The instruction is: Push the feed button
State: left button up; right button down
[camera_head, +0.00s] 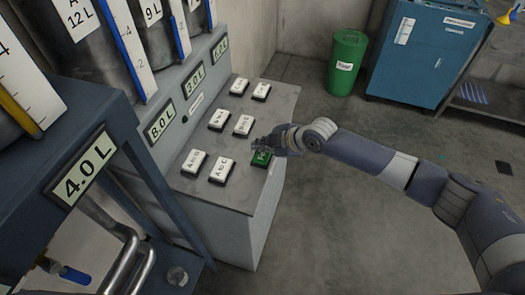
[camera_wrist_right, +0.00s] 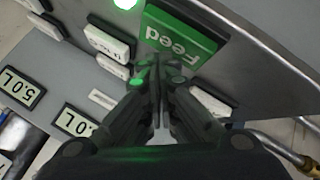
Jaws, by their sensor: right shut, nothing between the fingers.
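The green feed button (camera_head: 260,158) sits at the near right corner of the grey panel top (camera_head: 238,187), partly hidden by my right gripper (camera_head: 262,146) in the head view. In the right wrist view the button (camera_wrist_right: 180,36) shows its white word "Feed", just beyond the fingertips of my right gripper (camera_wrist_right: 158,68). The gripper is shut and empty. Its fingertips overlap the button's lower edge in that view; I cannot tell whether they touch it. My left gripper is not in view.
Several white labelled buttons (camera_head: 194,163) stand on the same panel. Tanks with volume displays (camera_head: 161,121) rise behind its left side. A green bin (camera_head: 346,62) and a blue cabinet (camera_head: 420,55) stand at the back. The floor on the right is mostly clear. A green light (camera_wrist_right: 124,3) glows in the wrist view.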

aim_at(262, 154)
notch_tip(262, 154, up, 6)
jog(key=p, duration=0.4)
dwell(0.4)
dwell(0.3)
